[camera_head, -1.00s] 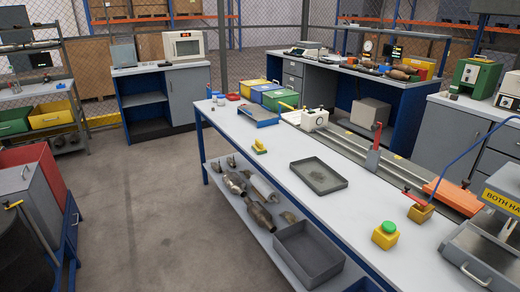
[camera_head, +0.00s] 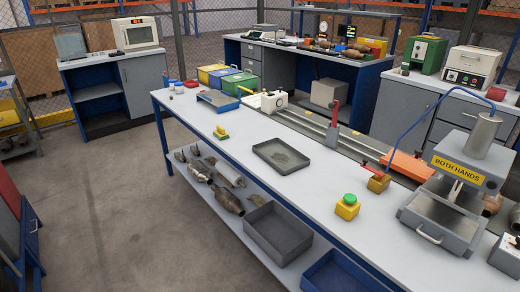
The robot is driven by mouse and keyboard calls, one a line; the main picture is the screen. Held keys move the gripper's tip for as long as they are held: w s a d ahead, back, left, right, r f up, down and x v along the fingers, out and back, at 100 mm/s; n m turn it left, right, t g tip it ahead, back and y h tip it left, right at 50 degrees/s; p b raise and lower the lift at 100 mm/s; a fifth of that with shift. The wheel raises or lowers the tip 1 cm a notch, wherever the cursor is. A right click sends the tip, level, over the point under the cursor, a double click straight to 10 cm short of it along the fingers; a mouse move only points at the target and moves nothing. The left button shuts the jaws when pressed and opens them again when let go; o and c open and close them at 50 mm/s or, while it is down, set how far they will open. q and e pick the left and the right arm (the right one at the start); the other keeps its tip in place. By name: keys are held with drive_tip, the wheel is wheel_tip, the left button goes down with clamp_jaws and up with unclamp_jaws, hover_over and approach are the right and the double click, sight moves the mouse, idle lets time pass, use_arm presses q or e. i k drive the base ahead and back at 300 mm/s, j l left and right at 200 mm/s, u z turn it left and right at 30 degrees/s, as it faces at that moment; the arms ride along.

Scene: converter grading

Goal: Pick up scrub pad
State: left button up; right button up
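A small yellow and green piece (camera_head: 221,133) lies on the light grey top of the long workbench (camera_head: 213,157), near its front edge and left of the dark tray. It may be the scrub pad, but it is too small to be sure. Nothing touches it. Neither of my grippers shows in the head view.
A shallow dark tray (camera_head: 281,157) and a yellow box with a green button (camera_head: 347,206) stand on the bench. A press (camera_head: 455,190) stands at its right end. Converters and a grey bin (camera_head: 278,233) sit on the lower shelf. Open floor (camera_head: 120,200) lies left of the bench.

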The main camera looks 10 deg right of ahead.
sight(220, 134)
drive_tip(key=i+j+z, duration=0.2)
drive_tip(key=i+j, duration=0.2)
drive_tip(key=i, duration=0.2)
drive_tip(key=i+j+z, duration=0.2)
drive_tip(key=i+j, duration=0.3)
drive_tip(key=i, duration=0.05)
